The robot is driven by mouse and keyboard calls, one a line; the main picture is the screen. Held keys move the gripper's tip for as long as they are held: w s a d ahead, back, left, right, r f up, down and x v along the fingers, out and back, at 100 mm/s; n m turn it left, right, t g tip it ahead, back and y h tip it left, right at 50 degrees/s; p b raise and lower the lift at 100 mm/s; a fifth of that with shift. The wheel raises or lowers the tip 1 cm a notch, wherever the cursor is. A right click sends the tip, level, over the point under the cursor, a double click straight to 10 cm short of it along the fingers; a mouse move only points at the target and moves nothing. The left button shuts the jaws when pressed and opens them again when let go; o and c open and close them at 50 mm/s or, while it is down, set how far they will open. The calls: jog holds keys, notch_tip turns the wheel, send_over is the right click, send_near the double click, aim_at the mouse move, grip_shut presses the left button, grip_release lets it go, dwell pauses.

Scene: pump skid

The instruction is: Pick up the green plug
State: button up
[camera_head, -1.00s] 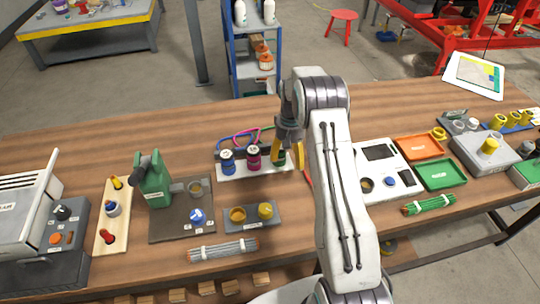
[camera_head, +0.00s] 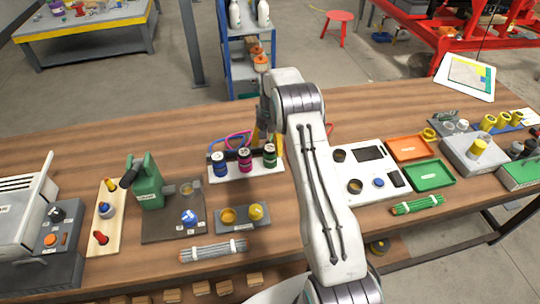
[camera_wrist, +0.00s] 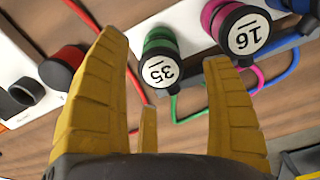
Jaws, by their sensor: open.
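The green plug (camera_head: 270,156) stands upright at the right end of a white holder (camera_head: 246,175), beside the magenta plug (camera_head: 244,161) and the blue plug (camera_head: 219,165). In the wrist view the green plug (camera_wrist: 160,62) has a dark cap with a white label reading 35, and a green cable runs from it. My gripper (camera_wrist: 165,50) is open, with a yellow finger on each side of the plug in the picture. Nothing is held. The plug looks apart from both fingers, though its distance in depth is hard to tell. In the head view my arm partly hides the gripper.
In the wrist view the magenta plug (camera_wrist: 240,28), labelled 16, is close to my right-hand finger. A white panel (camera_head: 367,172) stands right of my arm.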

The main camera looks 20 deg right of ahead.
jog(key=shift+f, duration=1.25)
jog(key=c, duration=1.3)
jog(key=shift+r, duration=0.1)
jog(key=shift+c, duration=0.2)
jog(key=shift+w+r, duration=0.1)
jog(key=shift+r, duration=0.5)
notch_tip(320, 180, up, 2)
jog(key=shift+r+b, duration=0.25)
jog(key=shift+b, duration=0.35)
jog(key=s+d+r+b, duration=0.1)
jog(key=s+d+r, duration=0.1)
jog(key=s, duration=0.1)
jog(key=s+d+r+b, duration=0.1)
jog(key=s+d+r, duration=0.1)
jog(key=s, duration=0.1)
jog(key=s+d+r+b, duration=0.1)
jog(key=s+d+r, duration=0.2)
jog(key=shift+s+r, duration=0.1)
jog(key=shift+s, duration=0.1)
